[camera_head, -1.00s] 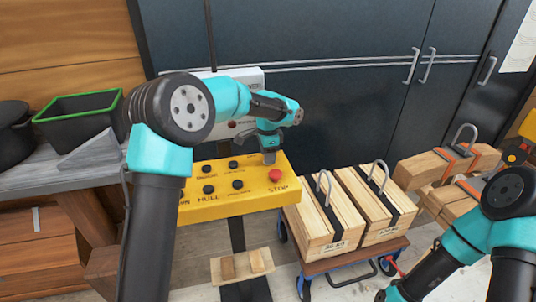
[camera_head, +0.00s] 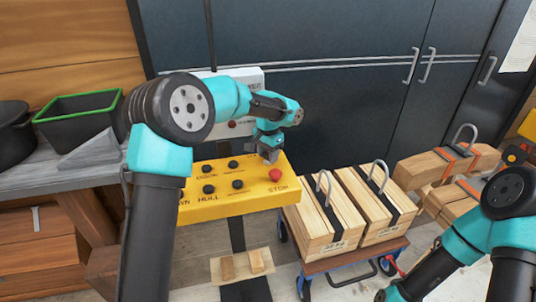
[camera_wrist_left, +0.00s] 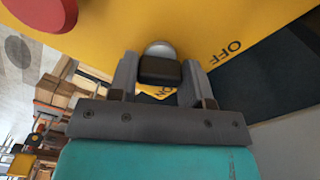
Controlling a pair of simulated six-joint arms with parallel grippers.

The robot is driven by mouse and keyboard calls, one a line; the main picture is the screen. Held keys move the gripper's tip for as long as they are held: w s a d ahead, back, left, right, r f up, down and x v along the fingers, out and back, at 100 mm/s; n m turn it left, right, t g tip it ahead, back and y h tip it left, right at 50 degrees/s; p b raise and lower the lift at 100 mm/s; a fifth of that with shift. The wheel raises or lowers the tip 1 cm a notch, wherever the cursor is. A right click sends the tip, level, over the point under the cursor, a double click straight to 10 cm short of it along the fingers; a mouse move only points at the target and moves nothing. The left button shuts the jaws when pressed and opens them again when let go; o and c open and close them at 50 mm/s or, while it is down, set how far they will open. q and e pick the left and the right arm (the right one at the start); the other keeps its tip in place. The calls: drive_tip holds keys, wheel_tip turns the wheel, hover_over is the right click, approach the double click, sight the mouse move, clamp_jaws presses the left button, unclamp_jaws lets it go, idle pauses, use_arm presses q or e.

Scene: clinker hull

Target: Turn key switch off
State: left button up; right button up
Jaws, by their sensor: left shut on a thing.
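The yellow control panel (camera_head: 225,207) stands in the middle of the head view, with a red stop button (camera_head: 275,174) near its right end. My left gripper (camera_head: 270,157) is at the panel's far right edge, just behind the stop button, and hides the key switch there. In the left wrist view the key switch (camera_wrist_left: 160,70) shows as a black key in a silver collar. My left gripper's fingers (camera_wrist_left: 160,75) are shut on its two sides. An OFF label lies to the right and an ON label lies just below the key, between the fingers.
Timber stacks with metal loops (camera_head: 325,215) stand on a cart right of the panel. A green-rimmed black bin (camera_head: 80,115) sits on the bench at left. Dark cabinets (camera_head: 350,110) close off the back. My right arm is at the lower right, its gripper out of frame.

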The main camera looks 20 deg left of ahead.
use_arm(q)
drive_tip(key=o, duration=0.9)
drive_tip(key=shift+r, duration=0.15)
wheel_tip(320, 180, up, 17)
drive_tip(key=shift+r, duration=0.1)
drive_tip(key=shift+s, duration=0.15)
idle(0.4)
